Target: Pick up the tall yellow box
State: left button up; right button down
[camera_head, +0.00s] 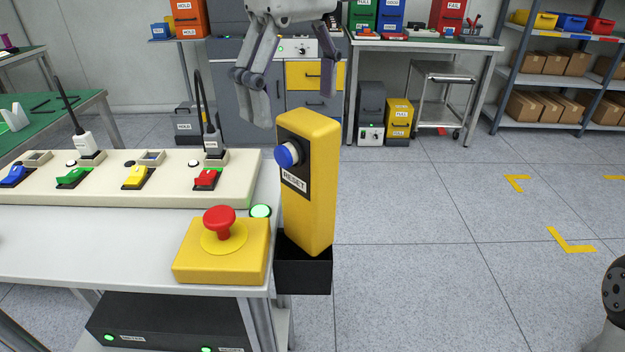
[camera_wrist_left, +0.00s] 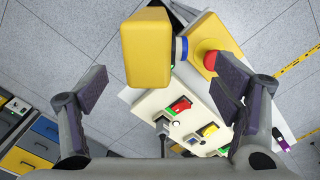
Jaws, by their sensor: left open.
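The tall yellow box (camera_head: 315,185) stands upright, tilted slightly in the picture, with its foot in a black holder (camera_head: 303,275) at the table's right end. Its left face has a blue button and a RESET label. My left gripper (camera_head: 290,88) is open and empty, above and behind the box in the head view. In the left wrist view the box top (camera_wrist_left: 146,50) shows beyond and between the open fingers of the left gripper (camera_wrist_left: 162,85), apart from them. My right gripper is not in view.
A low yellow box with a red mushroom button (camera_head: 219,218) sits left of the tall box. The floor to the right is clear.

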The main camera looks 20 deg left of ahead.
aim_at(302, 150)
pick_arm(q)
jog(key=f, duration=0.5)
jog(key=f+b, duration=0.1)
jog(key=f, duration=0.1)
jog(key=shift+d+f, duration=0.3)
jog(key=shift+d, duration=0.05)
jog(key=shift+r, duration=0.1)
grip_shut()
dwell(0.7)
